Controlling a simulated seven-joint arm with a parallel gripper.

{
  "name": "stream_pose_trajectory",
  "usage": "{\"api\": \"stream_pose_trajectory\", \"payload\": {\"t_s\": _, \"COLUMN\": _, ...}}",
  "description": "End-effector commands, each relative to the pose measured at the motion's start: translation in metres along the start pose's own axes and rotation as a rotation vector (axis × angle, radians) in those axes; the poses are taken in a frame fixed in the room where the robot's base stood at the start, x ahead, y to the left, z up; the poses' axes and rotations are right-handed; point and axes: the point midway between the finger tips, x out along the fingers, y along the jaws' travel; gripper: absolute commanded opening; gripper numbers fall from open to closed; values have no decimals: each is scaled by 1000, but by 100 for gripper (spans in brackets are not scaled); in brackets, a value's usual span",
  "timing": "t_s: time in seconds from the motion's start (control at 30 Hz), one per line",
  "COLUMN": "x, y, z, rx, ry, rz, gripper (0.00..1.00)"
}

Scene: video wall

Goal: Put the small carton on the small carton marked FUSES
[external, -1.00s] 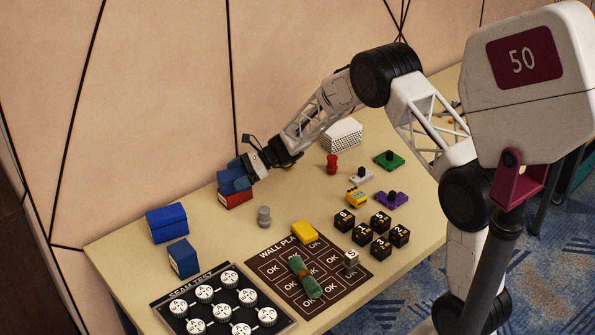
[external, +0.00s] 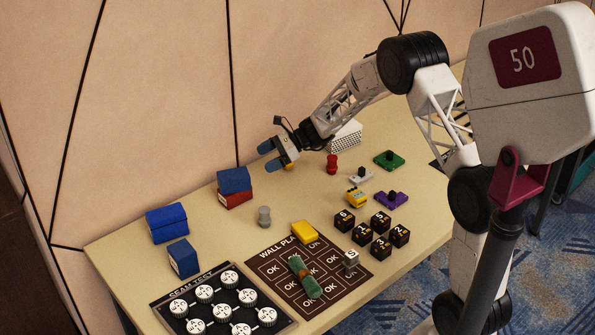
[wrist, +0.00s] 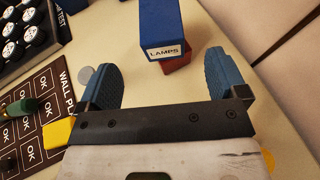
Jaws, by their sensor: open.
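A small blue carton (external: 234,180) rests on top of a small red carton (external: 235,199) near the wall. In the wrist view the blue carton (wrist: 162,28) shows a white label reading LAMPS, and only a strip of the red carton (wrist: 177,67) shows beneath it. The red carton has a pale label in the external view, too small to read. My gripper (external: 271,156) is open and empty, above and to the right of the stack, apart from it. In the wrist view its two blue fingers stand wide with nothing gripped.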

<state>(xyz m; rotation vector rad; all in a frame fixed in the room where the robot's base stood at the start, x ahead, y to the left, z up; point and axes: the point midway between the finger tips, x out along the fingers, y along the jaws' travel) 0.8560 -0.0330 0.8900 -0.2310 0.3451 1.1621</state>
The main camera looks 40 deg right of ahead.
Motion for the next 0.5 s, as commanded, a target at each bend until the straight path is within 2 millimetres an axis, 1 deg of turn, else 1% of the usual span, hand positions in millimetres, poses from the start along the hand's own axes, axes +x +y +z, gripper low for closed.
{"api": "stream_pose_trajectory", "payload": {"t_s": 0.13, "x": -7, "y": 0, "z": 0, "rx": 0, "ry": 0, "rz": 0, "gripper": 91}}
{"api": "stream_pose_trajectory", "payload": {"t_s": 0.5, "x": -8, "y": 0, "z": 0, "rx": 0, "ry": 1, "rz": 0, "gripper": 91}}
